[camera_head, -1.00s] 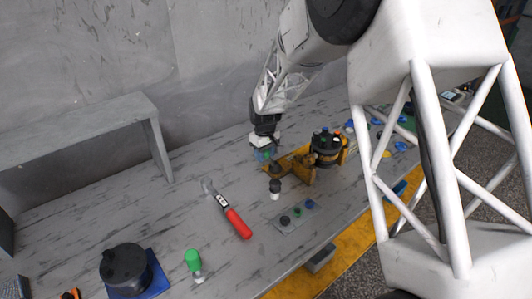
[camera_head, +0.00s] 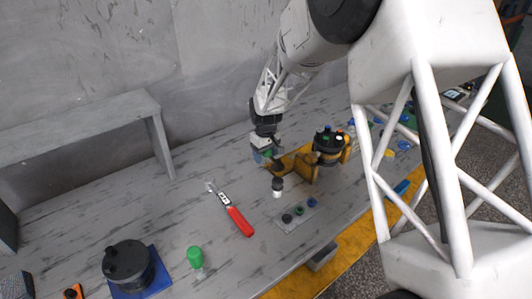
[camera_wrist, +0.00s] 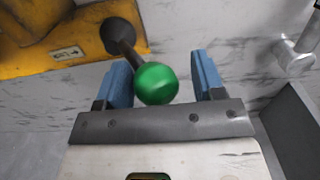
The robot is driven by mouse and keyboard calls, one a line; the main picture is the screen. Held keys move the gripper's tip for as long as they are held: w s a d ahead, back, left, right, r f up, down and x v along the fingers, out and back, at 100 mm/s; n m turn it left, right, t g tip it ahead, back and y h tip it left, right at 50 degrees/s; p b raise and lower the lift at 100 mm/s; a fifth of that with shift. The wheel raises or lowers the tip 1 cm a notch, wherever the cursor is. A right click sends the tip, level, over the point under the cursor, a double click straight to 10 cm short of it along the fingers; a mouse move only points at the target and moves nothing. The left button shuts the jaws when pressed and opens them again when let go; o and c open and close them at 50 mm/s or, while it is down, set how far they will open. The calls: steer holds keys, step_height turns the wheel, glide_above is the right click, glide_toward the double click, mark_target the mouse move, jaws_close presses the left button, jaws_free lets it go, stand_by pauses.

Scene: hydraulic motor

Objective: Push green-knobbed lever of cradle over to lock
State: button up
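The yellow cradle (camera_head: 304,167) stands on the bench and holds a black motor (camera_head: 327,143) with coloured caps on top. In the wrist view the cradle (camera_wrist: 60,32) fills the upper left, with a small arrow label on it. Its lever is a dark rod ending in a round green knob (camera_wrist: 156,83). My gripper (camera_wrist: 165,75) is open, with blue fingers on either side of the knob. The knob is nearer the left finger, and a gap shows to the right finger. In the head view my gripper (camera_head: 262,155) is low at the cradle's left end.
A red-handled wrench (camera_head: 236,218), a black-and-white piece (camera_head: 277,187) and a small plate with several coloured knobs (camera_head: 297,214) lie in front. A green-capped part (camera_head: 195,257) and a black motor part on a blue base (camera_head: 128,268) stand nearer. A grey shelf (camera_head: 85,125) stands left.

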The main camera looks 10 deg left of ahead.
steer(key=shift+w+r, duration=0.1)
steer(key=shift+r, duration=0.05)
steer(key=shift+r, duration=2.95)
steer(key=shift+d+r, duration=0.1)
steer(key=shift+d+r, duration=0.15)
steer(key=s+d+r+m+t, duration=0.1)
steer(key=s+d+r+m, duration=0.1)
steer(key=s+d+r, duration=0.7)
steer(key=s+d+r+m, duration=0.3)
steer(key=s+d+r, duration=0.4)
steer(key=s+d, duration=0.35)
steer(key=s+d+m, duration=0.2)
steer(key=s+d, duration=0.2)
steer(key=s, duration=0.8)
steer(key=s+d+m+t, duration=0.1)
steer(key=s+d, duration=0.4)
steer(key=s, duration=0.7)
steer(key=shift+s+m+t, duration=0.3)
steer(key=shift+s+m, duration=0.05)
steer(key=shift+m, duration=0.25)
